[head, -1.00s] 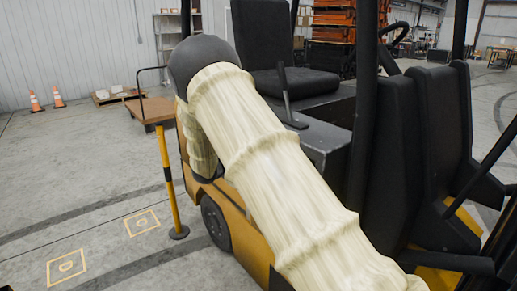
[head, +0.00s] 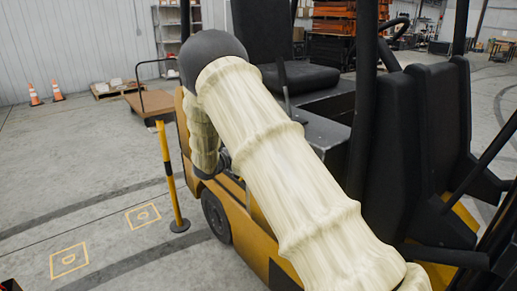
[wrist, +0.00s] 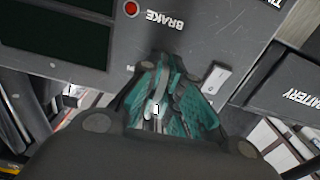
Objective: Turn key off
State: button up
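In the wrist view my gripper (wrist: 168,75) has teal ridged fingers close together in front of a dark control panel (wrist: 195,32). A narrow pale grey strip and a small black-and-white spot show between the fingers. I cannot tell whether this is the key, or whether the fingers grip anything. The key is not clearly visible, and its turn position does not show. In the head view my pale sleeved arm reaches over to the side of the yellow forklift (head: 258,231) and hides the panel and the fingers.
The panel has a red button (wrist: 131,8) beside a BRAKE label, a light grey switch piece (wrist: 215,78) right of the fingers, and a BATTERY label (wrist: 300,97). A yellow-black post (head: 169,180) stands left of the forklift. Open floor lies further left, with orange cones (head: 34,94) behind.

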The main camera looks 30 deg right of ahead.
jog(key=o, duration=0.4)
jog(key=shift+f, duration=0.15)
jog(key=shift+o, duration=0.2)
jog(key=a, duration=1.2)
jog(key=shift+s, duration=0.45)
